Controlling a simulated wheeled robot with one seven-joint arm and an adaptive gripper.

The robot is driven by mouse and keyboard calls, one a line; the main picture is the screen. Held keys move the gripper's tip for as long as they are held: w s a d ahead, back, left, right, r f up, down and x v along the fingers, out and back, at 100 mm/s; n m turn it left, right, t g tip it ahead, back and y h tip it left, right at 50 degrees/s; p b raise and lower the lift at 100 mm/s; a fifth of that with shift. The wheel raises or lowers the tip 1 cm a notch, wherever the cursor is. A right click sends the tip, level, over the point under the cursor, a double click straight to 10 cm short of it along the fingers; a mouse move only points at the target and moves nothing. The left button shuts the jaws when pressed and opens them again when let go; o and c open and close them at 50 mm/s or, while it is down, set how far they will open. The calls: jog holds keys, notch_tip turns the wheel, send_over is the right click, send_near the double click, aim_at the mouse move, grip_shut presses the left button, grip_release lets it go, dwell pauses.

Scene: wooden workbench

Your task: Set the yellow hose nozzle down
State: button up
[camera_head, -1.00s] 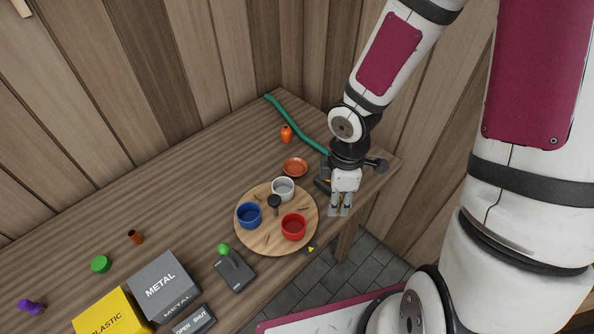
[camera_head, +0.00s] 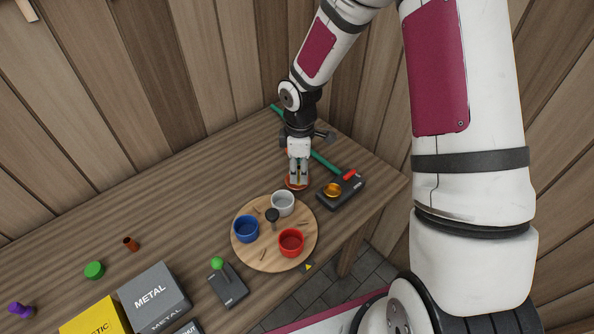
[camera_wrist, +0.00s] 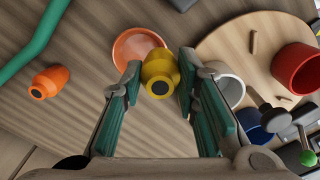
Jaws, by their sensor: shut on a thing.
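The yellow hose nozzle (camera_wrist: 160,72) is between the fingertips of my gripper (camera_wrist: 159,75), which is shut on it. The nozzle's dark round opening faces the wrist camera. In the head view my gripper (camera_head: 298,182) points down over the small terracotta saucer (camera_head: 289,186), and the fingers hide most of nozzle and saucer. The saucer (camera_wrist: 128,45) shows just beyond the nozzle in the wrist view. I cannot tell whether the nozzle touches it.
A round wooden tray (camera_head: 262,262) with white (camera_head: 283,203), blue (camera_head: 246,229) and red cups (camera_head: 291,242) lies close by. A dark box (camera_head: 342,196) with a gold dish and red handle stands right of the saucer. An orange nozzle (camera_wrist: 50,82) and green hose (camera_wrist: 30,45) lie left in the wrist view.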

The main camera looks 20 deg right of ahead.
jog(key=shift+w+d+f, duration=0.1)
jog(key=shift+w, duration=0.6)
jog(key=shift+w+d+f, duration=0.1)
jog(key=shift+w, duration=0.6)
jog(key=shift+s+f, duration=0.1)
jog(key=shift+f, duration=1.55)
jog(key=shift+f, duration=0.15)
jog(key=o, duration=1)
jog(key=shift+o, duration=0.2)
